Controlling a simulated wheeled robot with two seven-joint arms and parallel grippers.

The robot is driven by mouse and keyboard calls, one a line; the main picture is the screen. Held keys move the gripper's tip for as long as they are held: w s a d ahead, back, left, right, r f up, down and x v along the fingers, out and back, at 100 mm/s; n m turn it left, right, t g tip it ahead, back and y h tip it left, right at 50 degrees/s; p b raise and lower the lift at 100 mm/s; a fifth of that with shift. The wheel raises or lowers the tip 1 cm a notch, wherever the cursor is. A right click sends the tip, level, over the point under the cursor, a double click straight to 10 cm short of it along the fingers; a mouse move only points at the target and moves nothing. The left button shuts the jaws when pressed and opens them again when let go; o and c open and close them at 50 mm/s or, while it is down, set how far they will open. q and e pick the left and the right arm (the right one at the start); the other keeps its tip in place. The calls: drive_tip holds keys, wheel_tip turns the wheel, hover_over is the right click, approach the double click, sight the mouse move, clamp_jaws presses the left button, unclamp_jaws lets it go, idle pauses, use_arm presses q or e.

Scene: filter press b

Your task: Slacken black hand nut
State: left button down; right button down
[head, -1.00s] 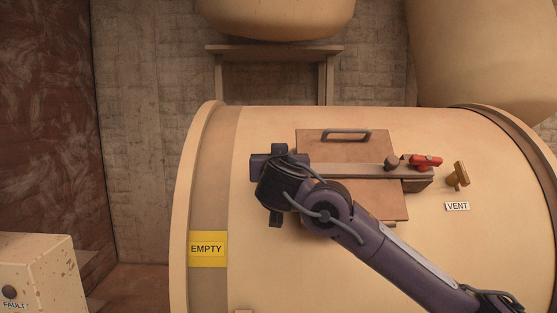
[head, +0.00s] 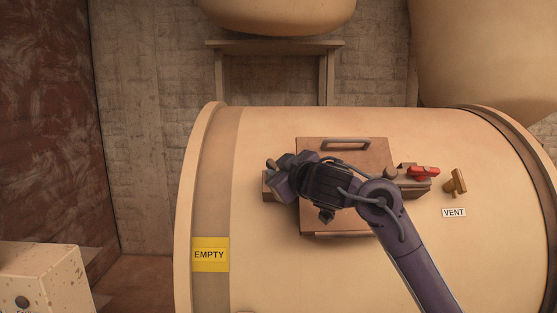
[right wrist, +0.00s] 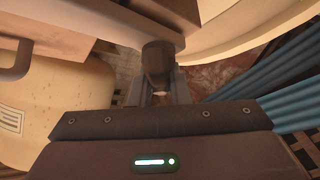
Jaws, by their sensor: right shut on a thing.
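My right gripper (head: 278,171) is at the left end of the clamp bar across the square hatch plate (head: 370,152) on the tank. In the right wrist view, its fingers (right wrist: 159,88) are shut on a dark round nut (right wrist: 158,58), which sits against the bar (right wrist: 140,28). In the head view the gripper and wrist hide most of the nut and the middle of the bar. The bar's left end block (head: 268,187) shows beside the gripper. My left gripper is not in view.
A red handle (head: 424,172) and a round knob (head: 391,173) are at the bar's right end. A brass vent valve (head: 455,182) is further right. The hatch has a handle (head: 345,143). A yellow EMPTY sign (head: 209,254) is on the tank. A box (head: 45,275) stands lower left.

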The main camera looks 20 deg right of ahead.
drive_tip(key=n+g+y, duration=0.2)
drive_tip(key=n, duration=0.2)
drive_tip(key=shift+n+g+y, duration=0.7)
drive_tip(key=shift+n+g, duration=0.9)
drive_tip(key=shift+n, duration=0.9)
drive_tip(key=shift+f, duration=0.1)
drive_tip(key=c, duration=1.4)
unclamp_jaws()
drive_tip(key=shift+a, duration=0.1)
drive_tip(key=shift+o, duration=0.2)
